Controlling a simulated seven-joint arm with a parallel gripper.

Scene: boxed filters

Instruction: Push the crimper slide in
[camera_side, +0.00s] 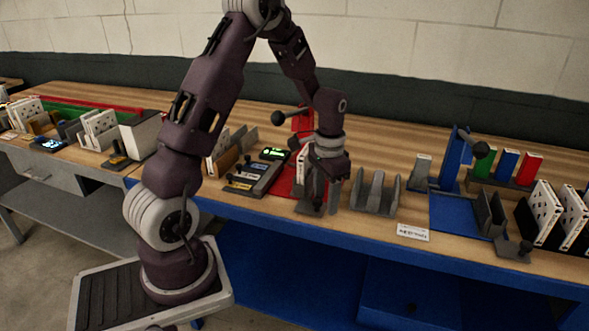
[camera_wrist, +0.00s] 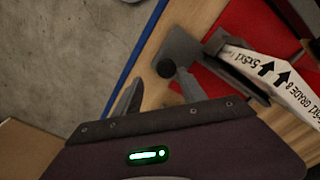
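The crimper slide, a grey plate with a black knob, shows in the wrist view (camera_wrist: 183,52) on the front edge of a red base (camera_wrist: 262,30). A white filter box (camera_wrist: 275,75) printed with black arrows stands by the slide's grey wall. In the side view, my gripper (camera_side: 316,196) points down at the front of the red crimper (camera_side: 302,122) and partly hides the slide (camera_side: 309,208).
A grey slotted rack (camera_side: 375,195) stands to the right. Beyond it is a blue station (camera_side: 455,212) with its own slide and lever. A panel with a green display (camera_side: 262,170) stands left of my gripper. The bench's blue front edge (camera_side: 300,232) is close.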

